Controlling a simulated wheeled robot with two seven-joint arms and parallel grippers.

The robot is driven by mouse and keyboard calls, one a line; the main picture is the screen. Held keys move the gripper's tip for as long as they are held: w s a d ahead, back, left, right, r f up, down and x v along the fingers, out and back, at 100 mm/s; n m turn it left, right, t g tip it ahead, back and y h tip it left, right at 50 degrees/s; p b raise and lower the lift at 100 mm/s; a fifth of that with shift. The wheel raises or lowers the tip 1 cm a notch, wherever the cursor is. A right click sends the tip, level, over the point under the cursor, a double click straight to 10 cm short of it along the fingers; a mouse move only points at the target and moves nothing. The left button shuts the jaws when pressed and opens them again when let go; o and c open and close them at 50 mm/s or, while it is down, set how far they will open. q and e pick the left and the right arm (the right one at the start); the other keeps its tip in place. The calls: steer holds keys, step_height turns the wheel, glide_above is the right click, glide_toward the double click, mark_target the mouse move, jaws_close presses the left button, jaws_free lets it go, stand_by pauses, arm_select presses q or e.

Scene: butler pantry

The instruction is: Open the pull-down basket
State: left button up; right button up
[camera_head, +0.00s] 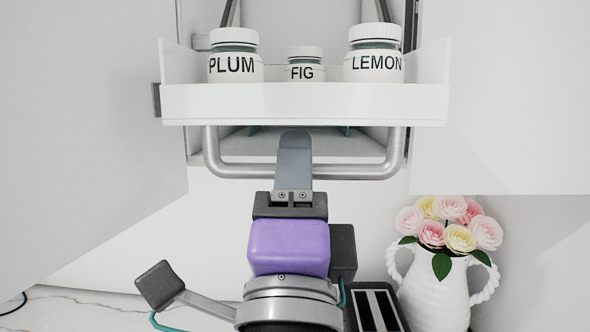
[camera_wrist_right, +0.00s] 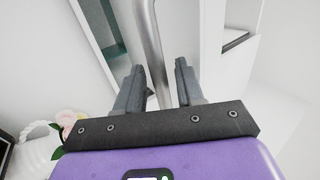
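The pull-down basket is a white tray (camera_head: 300,104) in an open upper cabinet, with a grey U-shaped bar handle (camera_head: 345,172) hanging below its front. The handle also shows as a metal bar in the right wrist view (camera_wrist_right: 148,40). My right gripper (camera_head: 294,150) is at the middle of the handle. In the right wrist view, the bar runs between the two fingers of this gripper (camera_wrist_right: 160,82), with a visible gap to the right finger, so it is open around the bar. My left gripper is not in view.
Jars labelled PLUM (camera_head: 233,66), FIG (camera_head: 304,72) and LEMON (camera_head: 375,65) stand in the basket. A white vase (camera_head: 434,290) with pink and yellow flowers stands at lower right, beside a dark box (camera_head: 376,308). Large white panels flank the basket on both sides.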

steer(key=b+v, duration=0.1)
steer(key=v, duration=0.6)
steer(key=shift+s, duration=0.15)
steer(key=shift+f, duration=0.1)
